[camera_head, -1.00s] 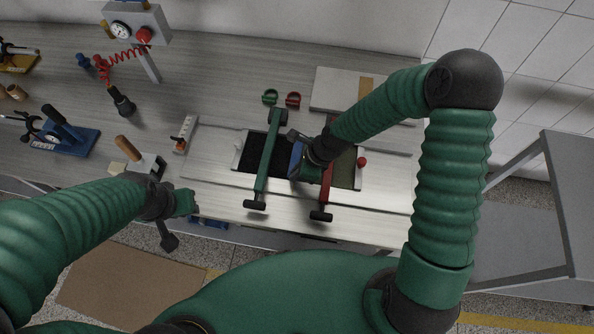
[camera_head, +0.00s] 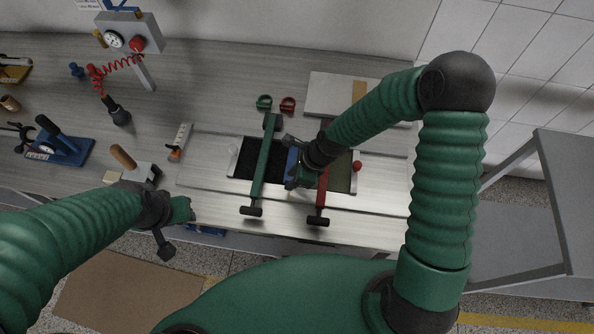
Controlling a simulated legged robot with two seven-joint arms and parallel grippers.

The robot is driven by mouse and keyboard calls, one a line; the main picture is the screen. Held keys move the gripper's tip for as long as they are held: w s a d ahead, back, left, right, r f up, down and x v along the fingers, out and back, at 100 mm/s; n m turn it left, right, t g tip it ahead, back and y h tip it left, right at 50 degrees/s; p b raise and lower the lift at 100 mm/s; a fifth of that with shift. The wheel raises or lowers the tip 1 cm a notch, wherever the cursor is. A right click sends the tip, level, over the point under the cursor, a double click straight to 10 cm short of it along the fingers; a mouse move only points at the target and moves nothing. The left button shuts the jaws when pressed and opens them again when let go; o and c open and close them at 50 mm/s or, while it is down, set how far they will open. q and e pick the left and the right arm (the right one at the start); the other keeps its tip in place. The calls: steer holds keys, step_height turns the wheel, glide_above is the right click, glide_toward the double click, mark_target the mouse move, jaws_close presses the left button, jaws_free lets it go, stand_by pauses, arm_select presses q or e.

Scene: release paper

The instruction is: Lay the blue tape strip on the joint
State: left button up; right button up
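The blue tape strip (camera_head: 292,162) shows as a narrow blue patch between the green bar (camera_head: 262,167) and the red bar (camera_head: 322,192). It lies at or just over the joint between the dark sheet (camera_head: 243,158) and the olive sheet (camera_head: 341,178); the joint itself is hidden. My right gripper (camera_head: 297,178) is right over the strip, its fingers mostly hidden by its wrist, so I cannot see whether it grips the strip. My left gripper (camera_head: 178,220) is at the table's front edge, left of the sheets, away from the strip; its finger opening is unclear.
A trowel-like tool with a wooden handle (camera_head: 122,157) lies near my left arm. Green and red rings (camera_head: 288,104) lie behind the bars. A grey board (camera_head: 333,93) lies at the back right. A gauge box (camera_head: 129,33) stands at the back left.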

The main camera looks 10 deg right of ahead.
steer(key=v, duration=1.6)
steer(key=s+d+n+h, duration=0.2)
steer(key=s+n, duration=0.1)
steer(key=n, duration=0.8)
steer(key=s+d+f+n+h, duration=0.1)
steer(key=s+n, duration=0.3)
steer(key=n, duration=0.7)
steer(key=shift+s+d+f+n+t+h, duration=0.2)
steer(key=shift+s+d+n+t+h, duration=0.15)
steer(key=shift+d+h, duration=0.4)
steer(key=shift+w+d, duration=0.15)
steer(key=shift+d, duration=0.05)
